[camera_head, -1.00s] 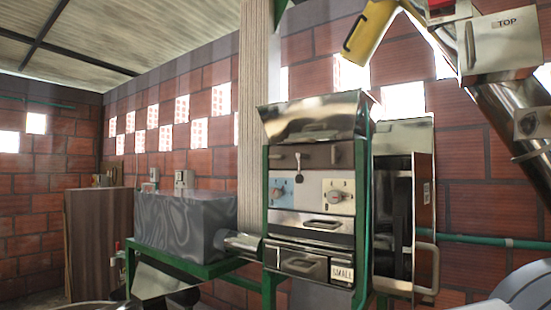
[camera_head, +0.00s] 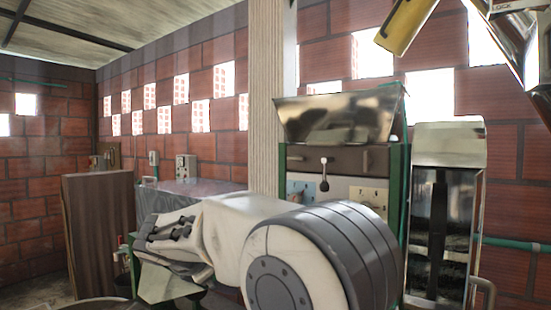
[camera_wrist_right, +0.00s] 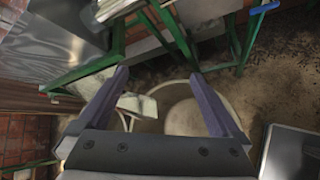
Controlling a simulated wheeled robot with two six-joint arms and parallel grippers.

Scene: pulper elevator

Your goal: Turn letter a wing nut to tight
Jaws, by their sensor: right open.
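In the head view, the machine's front panel carries a blue plate (camera_head: 296,187) at left and a cream plate (camera_head: 375,191) with digits at right. I cannot make out a letter or a wing nut for certain. A dark ball-ended lever (camera_head: 324,172) is between the plates. My right arm crosses in front and hides the machine's lower front. My right gripper (camera_wrist_right: 161,88) is open and empty in the right wrist view, with a pale tub and floor behind its fingers. It is apart from the plates. My left gripper is not in view.
A metal hopper (camera_head: 338,118) tops the machine. A tall metal housing (camera_head: 447,143) stands to its right. A wooden cabinet (camera_head: 97,230) is at the left, and a pillar (camera_head: 266,100) rises behind. In the wrist view, green frame legs (camera_wrist_right: 180,38) stand close to the fingers.

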